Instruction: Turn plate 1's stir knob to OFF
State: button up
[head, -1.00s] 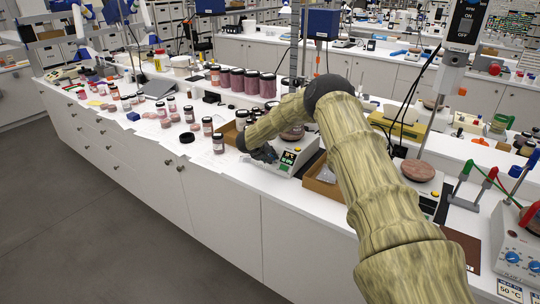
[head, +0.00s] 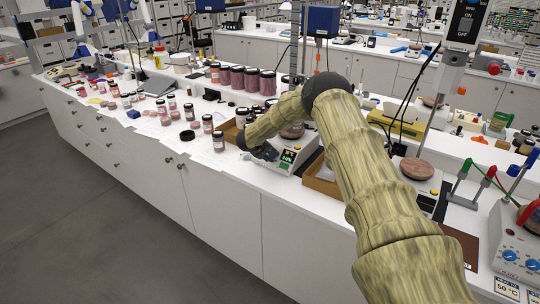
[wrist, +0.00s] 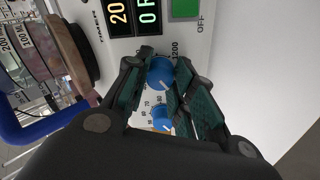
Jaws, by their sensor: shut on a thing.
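A second blue knob (wrist: 162,118), with a smaller-number scale, lies between the fingers nearer the palm. The display (wrist: 133,14) shows 20 and a partly cut-off line. In the head view my gripper (head: 268,152) hides the knobs.
A green switch (wrist: 185,8) marked OFF lies beside the display. A round brown plate top (wrist: 70,42) with a jar is at left. Several pigment jars (head: 219,141) stand left of my gripper. A brown tray (head: 322,180) lies right of the hotplate.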

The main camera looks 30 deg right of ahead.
jog(key=o, duration=1.1)
jog(key=shift+s+f, duration=0.1)
jog(key=shift+c, duration=0.2)
jog(key=shift+a+r, duration=0.25)
jog(key=shift+r, duration=0.15)
jog(key=v, duration=1.1)
jog(key=shift+a, duration=0.1)
